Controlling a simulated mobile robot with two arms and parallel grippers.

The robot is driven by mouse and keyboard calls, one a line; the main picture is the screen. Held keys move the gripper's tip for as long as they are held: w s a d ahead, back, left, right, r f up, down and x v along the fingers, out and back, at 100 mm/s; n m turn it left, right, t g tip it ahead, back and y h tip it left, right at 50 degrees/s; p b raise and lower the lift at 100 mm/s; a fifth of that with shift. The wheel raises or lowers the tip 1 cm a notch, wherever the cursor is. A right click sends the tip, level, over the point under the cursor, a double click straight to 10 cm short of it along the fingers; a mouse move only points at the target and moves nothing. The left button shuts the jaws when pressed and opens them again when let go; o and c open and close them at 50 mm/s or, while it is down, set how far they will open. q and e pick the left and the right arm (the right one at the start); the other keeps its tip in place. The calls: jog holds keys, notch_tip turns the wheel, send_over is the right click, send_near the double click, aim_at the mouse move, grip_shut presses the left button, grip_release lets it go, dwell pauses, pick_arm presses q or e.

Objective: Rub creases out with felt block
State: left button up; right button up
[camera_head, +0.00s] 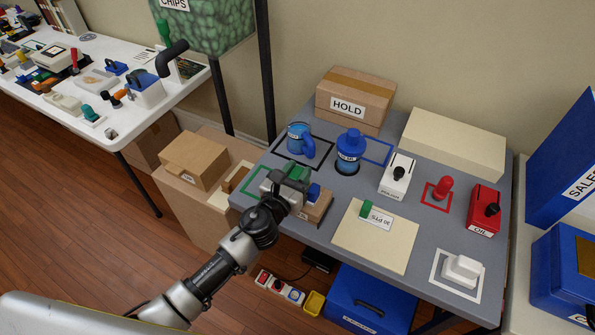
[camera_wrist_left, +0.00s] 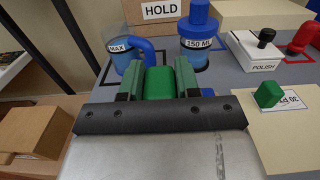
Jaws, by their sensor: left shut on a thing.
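My left gripper (camera_head: 293,178) is over the left part of the grey table and shut on a green block (camera_wrist_left: 159,82). In the left wrist view the block sits between the two fingers, and its underside is hidden. A cream sheet (camera_head: 362,247) lies flat to the right of the gripper. A white card marked "30 PTS" (camera_head: 379,220) lies on it with a small green block (camera_head: 367,208) at its edge. I cannot make out creases on the sheet. A white block with a raised grip (camera_head: 462,269) stands in a white outline at the lower right. My right gripper is out of view.
A blue mug (camera_head: 298,138), a blue bottle (camera_head: 349,147), a white POLISH holder (camera_head: 397,177), a red stamp (camera_head: 442,188) and a red box (camera_head: 484,212) stand around. A brown box (camera_head: 316,209) is close beside the gripper. Bare grey table shows right of the sheet.

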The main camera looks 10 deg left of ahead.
pick_arm(q)
jog(key=shift+f, duration=0.15)
jog(key=shift+x, duration=0.85)
jog(key=shift+s, duration=0.15)
jog(key=shift+v, duration=1.6)
jog(key=shift+f, duration=0.2)
jog(key=shift+w, duration=0.2)
jog(key=shift+x, duration=1.45)
jog(key=shift+r, duration=0.1)
